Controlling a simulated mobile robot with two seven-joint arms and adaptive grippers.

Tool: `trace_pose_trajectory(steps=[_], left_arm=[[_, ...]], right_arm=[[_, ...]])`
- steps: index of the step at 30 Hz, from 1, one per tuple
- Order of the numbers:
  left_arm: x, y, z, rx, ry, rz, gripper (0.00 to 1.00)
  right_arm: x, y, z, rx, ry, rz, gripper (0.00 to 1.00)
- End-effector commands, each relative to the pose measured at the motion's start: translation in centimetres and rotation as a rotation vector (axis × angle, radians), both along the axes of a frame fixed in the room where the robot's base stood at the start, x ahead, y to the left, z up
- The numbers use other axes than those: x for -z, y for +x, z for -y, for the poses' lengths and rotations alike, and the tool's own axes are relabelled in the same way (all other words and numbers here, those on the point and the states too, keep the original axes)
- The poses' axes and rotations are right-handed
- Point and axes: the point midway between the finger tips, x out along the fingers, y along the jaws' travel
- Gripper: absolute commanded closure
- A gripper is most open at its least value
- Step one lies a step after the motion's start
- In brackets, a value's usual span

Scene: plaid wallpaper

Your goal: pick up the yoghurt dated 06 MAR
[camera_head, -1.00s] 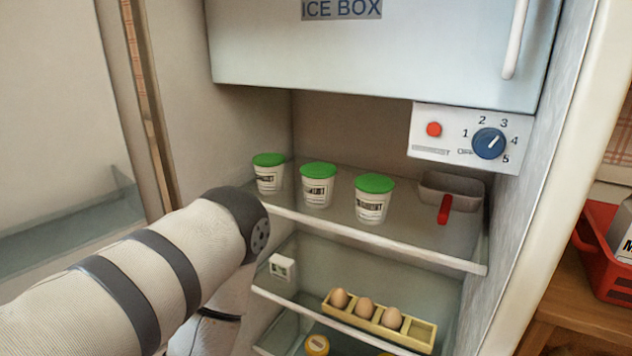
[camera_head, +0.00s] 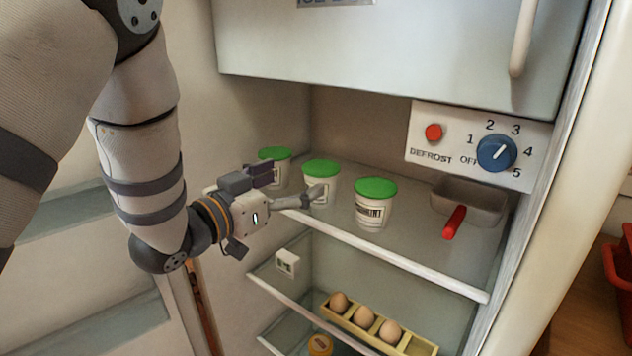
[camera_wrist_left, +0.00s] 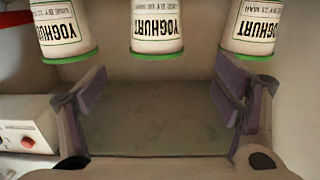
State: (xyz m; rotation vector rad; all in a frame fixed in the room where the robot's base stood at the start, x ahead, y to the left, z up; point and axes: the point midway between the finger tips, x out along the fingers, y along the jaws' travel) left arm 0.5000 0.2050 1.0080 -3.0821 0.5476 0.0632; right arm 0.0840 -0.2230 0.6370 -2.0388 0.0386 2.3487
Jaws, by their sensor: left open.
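Three white yoghurt pots with green lids stand in a row on the fridge's upper shelf: the left pot (camera_head: 275,172), the middle pot (camera_head: 318,186) and the right pot (camera_head: 373,208). In the left wrist view they appear upside down, as the right pot (camera_wrist_left: 58,30), the middle pot (camera_wrist_left: 157,28) and the left pot (camera_wrist_left: 252,28). Small "USE BY" lines show there, but I cannot read the dates surely. My left gripper (camera_head: 292,186) is open and empty in front of the left and middle pots, partly covering them. Its spread fingers also show in the wrist view (camera_wrist_left: 160,105). My right gripper is not in view.
A grey pan (camera_head: 470,200) with a red handle is on the shelf's right. The white shelf edge (camera_head: 380,255) runs below the pots. An egg tray (camera_head: 418,345) and a small white dial box (camera_head: 287,263) are lower down. The ice box (camera_head: 400,60) hangs above.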

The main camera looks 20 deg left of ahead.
Motion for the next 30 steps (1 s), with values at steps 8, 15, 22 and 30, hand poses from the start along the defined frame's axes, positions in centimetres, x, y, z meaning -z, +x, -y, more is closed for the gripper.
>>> trace_pose_trajectory(steps=[8, 15, 22, 30], left_arm=[[0.7, 4.2, 1.8, 0.001, 0.001, -0.009, 0.17], [0.6, 7.7, 3.3, -0.002, 0.001, -0.01, 0.17], [0.3, 7.9, 3.3, -0.004, -0.001, -0.008, 0.17], [0.3, 7.9, 3.3, -0.003, 0.0, -0.008, 0.74]], right_arm=[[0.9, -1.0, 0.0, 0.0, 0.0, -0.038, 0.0], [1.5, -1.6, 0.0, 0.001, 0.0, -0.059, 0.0], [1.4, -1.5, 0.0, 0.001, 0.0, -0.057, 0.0], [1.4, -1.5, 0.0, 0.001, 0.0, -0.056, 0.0]])
